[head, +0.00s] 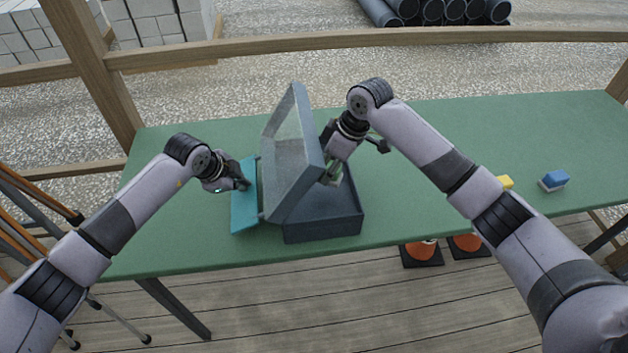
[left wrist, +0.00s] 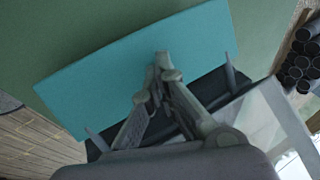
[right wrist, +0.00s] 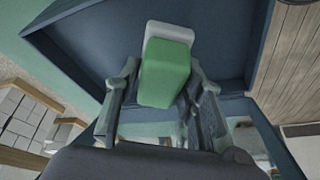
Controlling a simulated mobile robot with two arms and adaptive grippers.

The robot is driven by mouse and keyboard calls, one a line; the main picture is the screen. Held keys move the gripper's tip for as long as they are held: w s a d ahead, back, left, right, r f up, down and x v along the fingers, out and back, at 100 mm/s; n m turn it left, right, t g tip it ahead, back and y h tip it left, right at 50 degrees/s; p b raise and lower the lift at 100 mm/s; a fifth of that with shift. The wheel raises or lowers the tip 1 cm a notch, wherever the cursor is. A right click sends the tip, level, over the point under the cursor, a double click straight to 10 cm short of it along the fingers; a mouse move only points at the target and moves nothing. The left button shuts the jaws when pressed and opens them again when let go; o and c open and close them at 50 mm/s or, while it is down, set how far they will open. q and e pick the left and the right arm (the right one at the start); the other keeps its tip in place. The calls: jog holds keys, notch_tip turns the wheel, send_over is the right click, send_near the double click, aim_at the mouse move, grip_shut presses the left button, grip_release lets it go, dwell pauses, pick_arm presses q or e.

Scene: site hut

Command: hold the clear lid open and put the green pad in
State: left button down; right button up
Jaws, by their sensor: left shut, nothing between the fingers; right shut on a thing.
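The dark blue-grey box (head: 330,222) stands on the table, its lid (head: 285,165) with a clear pane raised and leaning up from the left side. A teal plate (head: 245,208) lies left of the box, with grey prongs near its box-side edge in the left wrist view (left wrist: 130,75). My left gripper (head: 243,184) is shut and empty, its tips at the plate; whether they press it is unclear. My right gripper (head: 332,178) is shut on the green pad (right wrist: 165,75), which has a white part. It holds the pad over the open box, right of the lid.
A blue and white block (head: 553,180) and a partly hidden yellow block (head: 505,182) lie to the right on the green table (head: 440,135). The table right of my right arm is mostly clear. A wooden rail (head: 300,42) runs behind the table.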

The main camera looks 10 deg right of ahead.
jog(key=shift+f, duration=1.9)
jog(key=o, duration=1.2)
jog(key=shift+c, duration=0.2)
jog(key=shift+r, duration=0.1)
jog(key=shift+w+v, duration=0.3)
jog(key=shift+v, duration=1.4)
jog(key=shift+w+v, duration=0.3)
jog(key=shift+v, duration=1.4)
jog(key=shift+w+v, duration=0.25)
jog(key=shift+v, duration=1.45)
jog(key=s+d, duration=1)
jog(key=s, duration=0.4)
jog(key=shift+r, duration=0.2)
